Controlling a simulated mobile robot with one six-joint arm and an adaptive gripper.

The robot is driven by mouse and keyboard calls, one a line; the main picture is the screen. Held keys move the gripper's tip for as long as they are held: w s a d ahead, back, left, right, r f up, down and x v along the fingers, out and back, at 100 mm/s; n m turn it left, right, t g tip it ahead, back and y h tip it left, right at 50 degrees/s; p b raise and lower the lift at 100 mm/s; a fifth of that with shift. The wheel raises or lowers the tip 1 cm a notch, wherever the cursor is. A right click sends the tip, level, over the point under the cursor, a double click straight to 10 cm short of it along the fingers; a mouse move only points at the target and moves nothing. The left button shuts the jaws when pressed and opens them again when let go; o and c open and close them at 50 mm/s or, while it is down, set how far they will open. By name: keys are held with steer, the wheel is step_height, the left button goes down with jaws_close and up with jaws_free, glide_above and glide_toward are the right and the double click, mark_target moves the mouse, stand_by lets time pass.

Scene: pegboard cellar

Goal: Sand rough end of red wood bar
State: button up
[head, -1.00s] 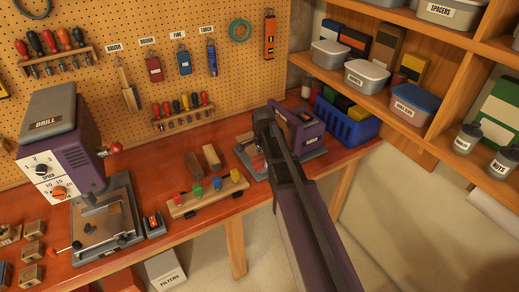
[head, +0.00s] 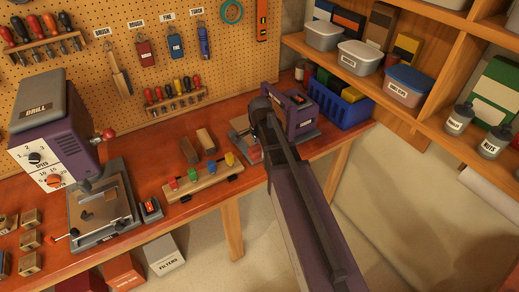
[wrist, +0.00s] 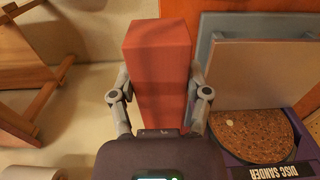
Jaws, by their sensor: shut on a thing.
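The red wood bar (wrist: 160,72) stands out ahead of my gripper (wrist: 160,88) in the wrist view. The two grey fingers are shut on its sides, near the palm end. The disc sander shows its round speckled brown disc (wrist: 252,135) and a name label to the right of the bar. A tan plate and a grey plate lie beyond the disc; the bar's side is close to them, and I cannot tell whether it touches. In the head view the purple sander (head: 304,112) stands at the bench's right end. My arm hides the gripper and most of the bar there.
A blue basket (head: 340,104) stands right of the sander. A rail with coloured pegs (head: 203,182) and two wood blocks (head: 198,146) lie to its left on the bench (head: 130,160). The drill press (head: 55,125) is far left. Shelves (head: 420,115) rise at right.

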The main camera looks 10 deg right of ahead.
steer(key=w+a+r+p, duration=0.1)
steer(key=w+r+p, duration=0.1)
steer(key=w, duration=1.3)
steer(key=shift+w, duration=0.35)
steer(key=shift+f, duration=0.1)
steer(key=f+b, duration=0.6)
steer(key=shift+w+d, duration=0.1)
steer(key=shift+d, duration=0.2)
steer(key=shift+w+d+f+b, duration=0.2)
steer(key=shift+d+f+b, duration=0.15)
steer(key=shift+d, duration=0.25)
steer(key=shift+w+d+r, duration=0.1)
steer(key=shift+w+d, duration=0.15)
steer(key=shift+d, duration=0.5)
steer(key=shift+w+d, duration=0.2)
steer(key=shift+d, duration=0.5)
steer(key=shift+s+d, duration=0.3)
stand_by(1.5)
steer(key=shift+s+a, duration=0.1)
steer(key=shift+s, duration=0.15)
stand_by(0.7)
